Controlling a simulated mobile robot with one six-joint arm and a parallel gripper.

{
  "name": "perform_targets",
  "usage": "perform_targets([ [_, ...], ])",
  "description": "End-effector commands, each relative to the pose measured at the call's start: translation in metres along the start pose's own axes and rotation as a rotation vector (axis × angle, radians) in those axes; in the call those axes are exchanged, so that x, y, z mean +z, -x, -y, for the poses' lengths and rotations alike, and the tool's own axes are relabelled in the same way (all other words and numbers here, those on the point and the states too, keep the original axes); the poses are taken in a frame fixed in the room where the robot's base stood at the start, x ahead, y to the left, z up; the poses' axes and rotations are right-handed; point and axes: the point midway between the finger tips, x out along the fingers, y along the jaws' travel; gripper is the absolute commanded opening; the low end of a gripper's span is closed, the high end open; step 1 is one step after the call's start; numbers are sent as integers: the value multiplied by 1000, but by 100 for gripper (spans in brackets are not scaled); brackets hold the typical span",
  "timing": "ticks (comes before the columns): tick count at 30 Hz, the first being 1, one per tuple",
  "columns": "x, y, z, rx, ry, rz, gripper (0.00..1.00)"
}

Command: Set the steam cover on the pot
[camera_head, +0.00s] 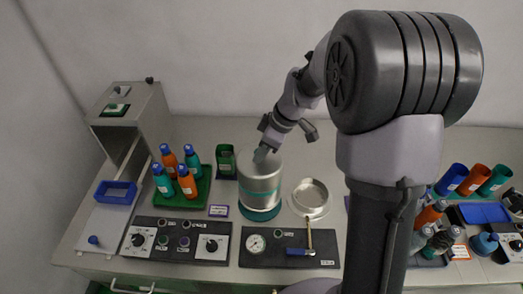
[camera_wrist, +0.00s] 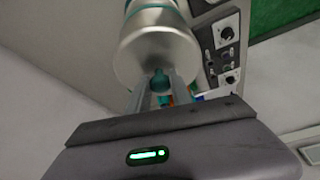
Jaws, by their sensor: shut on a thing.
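The pot (camera_head: 260,196) is a silver cylinder with a teal band and a teal base, standing upright near the middle of the counter. The silver steam cover (camera_head: 257,163) is at its top, in line with it; I cannot tell whether it is fully seated. In the wrist view the cover (camera_wrist: 158,52) shows as a broad silver round with a teal knob (camera_wrist: 160,82). My gripper (camera_head: 265,152) is above the cover, its fingers (camera_wrist: 160,95) shut on the knob. The cover's far side and the pot's inside are hidden.
A round silver dish (camera_head: 310,195) stands just right of the pot. A gauge panel (camera_head: 290,246) with a blue-handled lever lies in front. A green tray (camera_head: 184,186) of bottles and a green cup (camera_head: 226,160) are on the left. More cups and bottles crowd the right.

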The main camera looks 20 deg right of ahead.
Motion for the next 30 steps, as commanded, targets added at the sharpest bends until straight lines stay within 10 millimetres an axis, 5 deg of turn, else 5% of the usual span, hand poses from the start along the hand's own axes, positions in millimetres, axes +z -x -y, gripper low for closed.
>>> perform_targets([
  [30,15,-38,0,1,0,-1,0],
])
